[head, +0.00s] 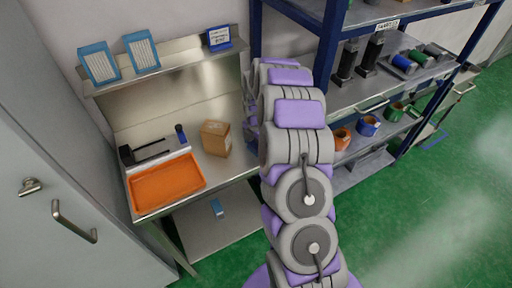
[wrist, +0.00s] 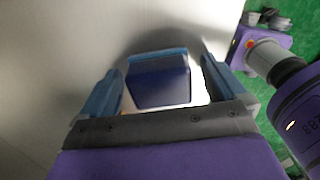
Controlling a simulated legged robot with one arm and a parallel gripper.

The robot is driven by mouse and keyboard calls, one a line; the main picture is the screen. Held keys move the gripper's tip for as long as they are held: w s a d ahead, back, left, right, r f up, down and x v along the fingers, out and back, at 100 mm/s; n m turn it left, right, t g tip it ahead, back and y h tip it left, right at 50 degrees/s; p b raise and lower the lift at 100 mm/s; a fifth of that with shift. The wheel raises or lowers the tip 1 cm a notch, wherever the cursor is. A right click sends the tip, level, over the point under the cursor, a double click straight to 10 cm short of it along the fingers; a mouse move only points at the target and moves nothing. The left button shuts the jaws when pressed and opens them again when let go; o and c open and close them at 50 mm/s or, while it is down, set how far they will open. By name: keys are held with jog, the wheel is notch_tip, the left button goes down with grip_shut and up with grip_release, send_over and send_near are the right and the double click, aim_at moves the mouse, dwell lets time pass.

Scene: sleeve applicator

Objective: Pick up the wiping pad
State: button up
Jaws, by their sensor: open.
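In the wrist view, a dark blue block with a lighter blue edge, which looks like the wiping pad (wrist: 158,80), shows between the fingers of my gripper (wrist: 160,84). The gripper is open, with one blue finger on each side of the block. I cannot tell whether it touches either finger. In the head view, a small blue item (head: 217,207) lies on the lower shelf of the steel bench; I cannot tell whether it is the same thing. My gripper is hidden behind my arm in the head view.
The bench top holds an orange tray (head: 167,187), a cardboard box (head: 216,138) and a small dark blue item (head: 181,134). Blue boxes (head: 142,51) stand on the upper shelf (head: 180,67). A blue-framed rack (head: 330,50) stands right. Green floor (head: 430,215) is open at the lower right.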

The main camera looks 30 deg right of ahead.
jog(key=shift+r, duration=0.1)
jog(key=c, duration=1.1)
jog(key=shift+c, duration=0.2)
jog(key=shift+r, duration=0.15)
notch_tip(320, 180, up, 3)
jog(key=shift+r+p, duration=0.15)
jog(key=shift+p, duration=0.4)
jog(key=s+a+r+p, duration=0.1)
jog(key=s+a+p, duration=0.1)
jog(key=s, duration=1.3)
jog(key=shift+s+a+r, duration=0.2)
jog(key=shift+s+a, duration=0.15)
jog(key=shift+a, duration=0.25)
